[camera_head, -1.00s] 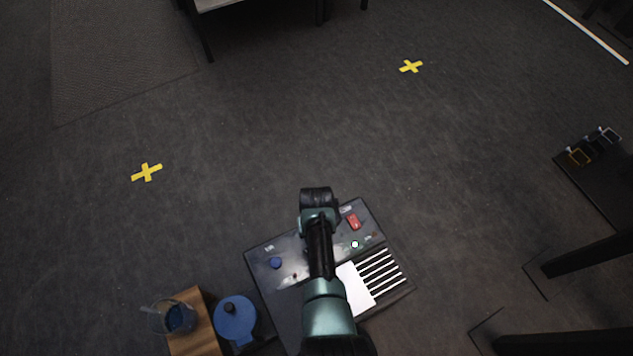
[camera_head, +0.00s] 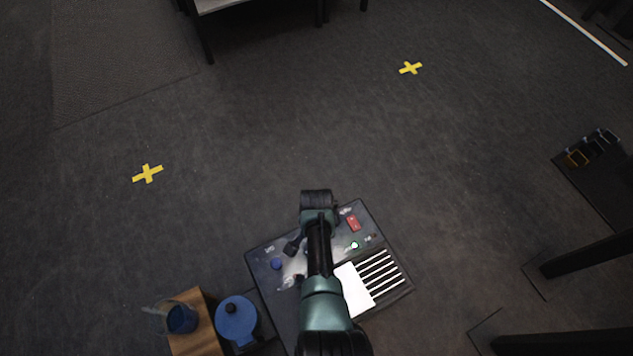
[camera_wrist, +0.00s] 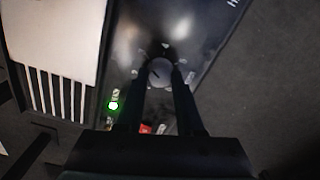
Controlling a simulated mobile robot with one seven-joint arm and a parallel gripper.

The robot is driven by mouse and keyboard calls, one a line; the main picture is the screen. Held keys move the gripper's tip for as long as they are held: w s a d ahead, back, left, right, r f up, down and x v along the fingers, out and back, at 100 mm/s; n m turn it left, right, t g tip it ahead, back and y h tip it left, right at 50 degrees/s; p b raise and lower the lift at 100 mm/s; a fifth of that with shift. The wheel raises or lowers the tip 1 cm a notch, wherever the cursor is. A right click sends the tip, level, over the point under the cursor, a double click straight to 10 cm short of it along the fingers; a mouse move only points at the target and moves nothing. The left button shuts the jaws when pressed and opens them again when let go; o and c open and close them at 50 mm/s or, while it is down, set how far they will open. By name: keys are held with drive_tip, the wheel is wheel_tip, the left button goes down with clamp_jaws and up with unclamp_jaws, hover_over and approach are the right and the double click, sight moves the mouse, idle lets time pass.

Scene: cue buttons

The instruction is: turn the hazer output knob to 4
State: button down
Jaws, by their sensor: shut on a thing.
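The knob (camera_wrist: 160,68) is a round grey dial in the wrist view, with a dark pointer line slanting to the upper left. Small marks ring it on the dark panel (camera_wrist: 208,35); I cannot read their numbers. My gripper (camera_wrist: 161,76) is shut on the knob, one finger on each side. In the head view my arm covers the knob, and the panel (camera_head: 262,252) shows around the arm.
A green light (camera_wrist: 113,105) glows near the knob; it also shows in the head view (camera_head: 354,245). A blue lidded pot (camera_head: 237,318) stands to the left.

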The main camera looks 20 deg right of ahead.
drive_tip(key=m, duration=0.5)
drive_tip(key=shift+m, duration=2.5)
drive_tip(key=c, duration=0.5)
unclamp_jaws()
drive_tip(key=shift+c, duration=0.2)
wheel_tip(320, 180, up, 13)
drive_tip(key=p, duration=0.8)
drive_tip(key=shift+p, duration=0.3)
